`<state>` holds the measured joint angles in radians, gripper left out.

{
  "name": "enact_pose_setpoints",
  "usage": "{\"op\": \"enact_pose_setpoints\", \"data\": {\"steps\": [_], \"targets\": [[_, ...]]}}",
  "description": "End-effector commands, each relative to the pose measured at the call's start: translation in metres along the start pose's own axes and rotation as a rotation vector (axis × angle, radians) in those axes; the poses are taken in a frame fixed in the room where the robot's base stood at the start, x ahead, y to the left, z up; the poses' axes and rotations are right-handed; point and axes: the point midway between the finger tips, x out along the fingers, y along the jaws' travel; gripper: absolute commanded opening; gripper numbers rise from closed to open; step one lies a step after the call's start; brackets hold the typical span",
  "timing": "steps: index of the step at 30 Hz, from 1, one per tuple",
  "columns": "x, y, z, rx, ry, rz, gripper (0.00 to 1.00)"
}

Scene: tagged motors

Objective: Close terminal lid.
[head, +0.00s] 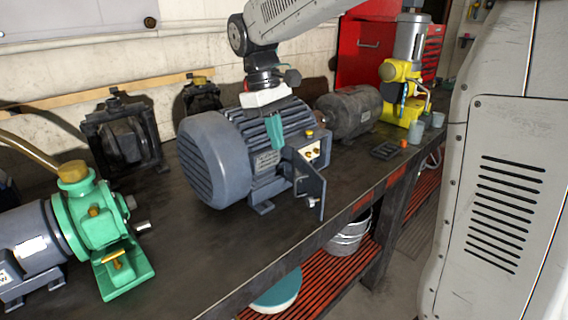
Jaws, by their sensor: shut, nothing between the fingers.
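A blue-grey motor (215,155) with a finned body stands on the dark workbench, in the middle of the head view. Its terminal box (313,152) is on the side facing right, and brass terminals show inside the opening. The dark terminal lid (308,182) is open, swung outward and down in front of the box. My gripper (278,146), with a white body and teal fingers, points down at the motor, just left of the box and above the lid's upper left edge. It is shut and empty. I cannot tell whether the fingertips touch the motor or lid.
A green pump (95,228) stands at the left. A dark grey motor (350,108) and a yellow machine (402,95) stand farther back. The bench front (200,255) is clear.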

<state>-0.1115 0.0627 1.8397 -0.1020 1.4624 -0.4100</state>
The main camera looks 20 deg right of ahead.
Motion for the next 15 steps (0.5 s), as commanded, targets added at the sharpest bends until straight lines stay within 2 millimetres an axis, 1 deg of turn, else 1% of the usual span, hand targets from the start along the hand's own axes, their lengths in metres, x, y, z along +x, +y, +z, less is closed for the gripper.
{"op": "enact_pose_setpoints", "data": {"steps": [5,12,15], "targets": [[0.025,0.001,0.001,0.001,-0.003,-0.002,0.0],[0.069,0.001,0.002,0.003,-0.002,-0.002,0.0],[0.083,0.001,0.002,0.004,-0.002,-0.002,0.0]]}}
